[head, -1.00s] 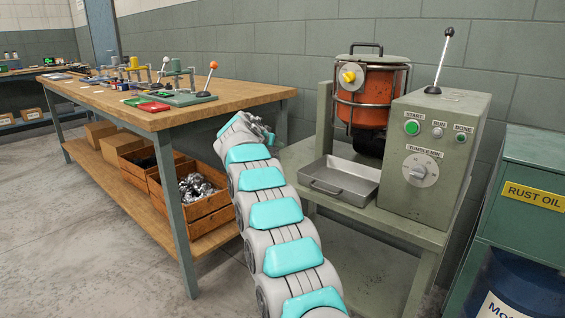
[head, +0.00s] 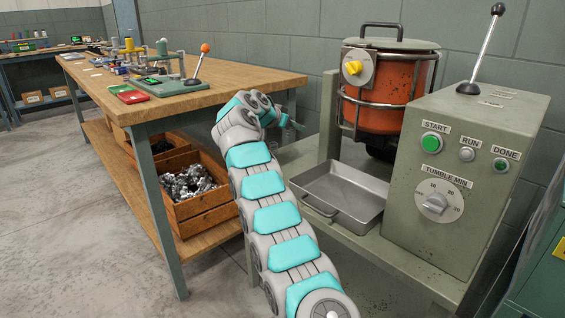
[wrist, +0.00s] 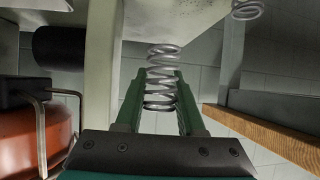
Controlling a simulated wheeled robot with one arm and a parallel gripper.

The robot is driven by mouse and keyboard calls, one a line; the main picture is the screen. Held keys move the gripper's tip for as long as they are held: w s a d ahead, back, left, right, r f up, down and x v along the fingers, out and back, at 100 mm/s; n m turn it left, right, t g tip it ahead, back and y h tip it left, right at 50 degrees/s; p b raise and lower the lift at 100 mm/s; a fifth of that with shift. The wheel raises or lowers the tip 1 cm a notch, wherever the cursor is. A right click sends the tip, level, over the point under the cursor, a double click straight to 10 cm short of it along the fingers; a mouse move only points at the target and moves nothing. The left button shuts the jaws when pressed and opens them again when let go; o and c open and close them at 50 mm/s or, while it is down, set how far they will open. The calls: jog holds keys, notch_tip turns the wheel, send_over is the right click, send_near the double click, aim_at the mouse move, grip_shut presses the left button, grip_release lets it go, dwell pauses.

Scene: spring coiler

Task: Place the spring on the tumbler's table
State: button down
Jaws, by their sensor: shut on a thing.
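In the wrist view a silvery coil spring (wrist: 162,52) sits between the two green fingers of my gripper (wrist: 160,75), which are shut on it. The spring sticks out past the fingertips towards a pale surface. In the head view my gripper (head: 290,122) is partly hidden behind my arm, over the left end of the tumbler's table (head: 399,256), and the spring cannot be made out. The green table bears the orange tumbler drum (head: 393,98), a grey metal tray (head: 345,187) and the control box (head: 450,225). Whether the spring touches the table cannot be told.
Another coil (wrist: 247,9) shows at the wrist view's top right edge. A green post (head: 329,118) stands beside the drum, close to my gripper. A wooden workbench (head: 240,83) is on the left, with a crate of metal parts (head: 190,197) on its lower shelf.

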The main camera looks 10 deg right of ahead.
jog(key=b, duration=0.6)
send_over(295, 163)
jog(key=f, duration=0.6)
jog(key=shift+s+a+f, duration=0.1)
jog(key=shift+a+f, duration=0.1)
jog(key=shift+d+f+b, duration=0.15)
jog(key=shift+f+b, duration=1)
jog(key=shift+f, duration=0.75)
jog(key=shift+f, duration=0.15)
jog(key=c, duration=0.5)
grip_release()
